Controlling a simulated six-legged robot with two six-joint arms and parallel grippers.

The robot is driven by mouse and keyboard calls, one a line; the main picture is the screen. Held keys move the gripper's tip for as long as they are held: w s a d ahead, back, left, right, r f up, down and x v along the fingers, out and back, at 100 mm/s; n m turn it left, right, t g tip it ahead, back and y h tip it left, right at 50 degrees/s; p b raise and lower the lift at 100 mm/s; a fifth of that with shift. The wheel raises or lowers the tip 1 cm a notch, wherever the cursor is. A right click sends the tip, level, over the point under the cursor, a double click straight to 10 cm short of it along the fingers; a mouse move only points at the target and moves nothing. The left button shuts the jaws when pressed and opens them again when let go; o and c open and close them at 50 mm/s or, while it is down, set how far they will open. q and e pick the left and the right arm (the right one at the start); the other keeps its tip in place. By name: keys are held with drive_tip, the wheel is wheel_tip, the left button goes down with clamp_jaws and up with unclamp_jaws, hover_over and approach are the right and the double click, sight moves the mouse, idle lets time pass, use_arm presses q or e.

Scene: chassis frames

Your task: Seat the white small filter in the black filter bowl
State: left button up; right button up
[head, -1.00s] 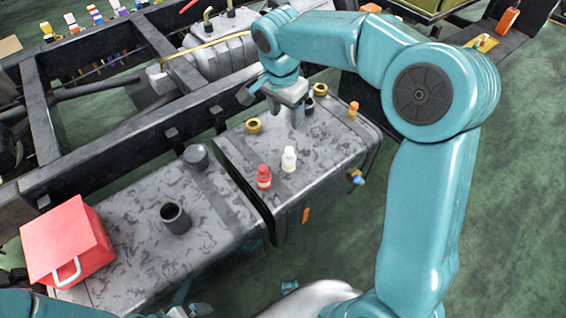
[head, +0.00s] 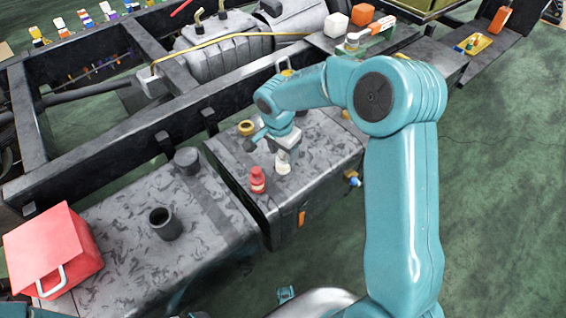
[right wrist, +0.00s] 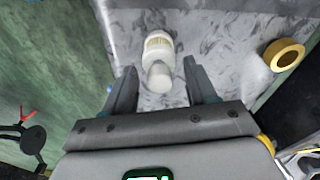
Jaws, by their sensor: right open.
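The white small filter (head: 283,166) stands on the right-hand grey tank, just right of a red bottle-like part (head: 258,181). My right gripper (head: 284,152) is directly over the filter. In the right wrist view the white filter (right wrist: 158,60) lies between the spread fingers of my open right gripper (right wrist: 163,88), with gaps on both sides. A dark open cup (head: 166,223) stands on the left-hand tank; I cannot tell if it is the black filter bowl. My left gripper is not in view.
A brass ring (head: 246,128) sits behind the filter and also shows in the right wrist view (right wrist: 284,55). A dark capped stub (head: 187,160) and a red box (head: 53,250) are on the left tank. Black chassis rails run behind.

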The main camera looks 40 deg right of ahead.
drive_tip(key=c, duration=0.9)
